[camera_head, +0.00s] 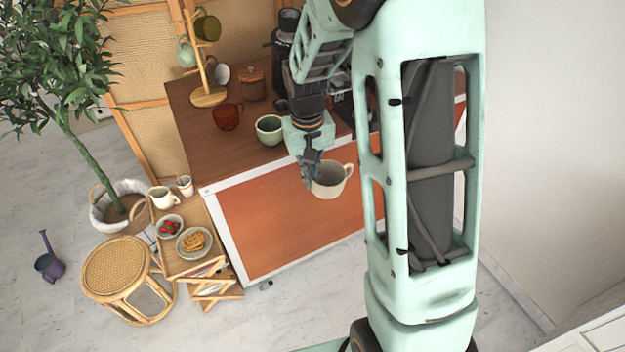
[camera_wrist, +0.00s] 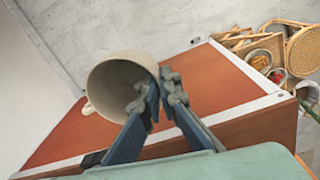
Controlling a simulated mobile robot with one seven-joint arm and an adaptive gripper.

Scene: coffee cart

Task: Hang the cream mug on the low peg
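My gripper (camera_head: 314,162) is shut on the wall of the cream mug (camera_head: 335,182), near its rim. In the wrist view one finger is inside the cream mug (camera_wrist: 112,88) and the other outside, with my gripper (camera_wrist: 158,92) at its right side. The mug is held in the air before the cart's orange front panel; its handle points away from the fingers. The wooden mug tree (camera_head: 208,97) stands at the cart's back left. An olive mug (camera_head: 207,28) and a pale green mug (camera_head: 186,52) hang on it. A whitish mug (camera_head: 221,74) is low at its right; whether it hangs is unclear.
A dark coffee machine (camera_head: 284,45) is behind my arm. A small side table (camera_head: 194,222) with dishes stands left.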

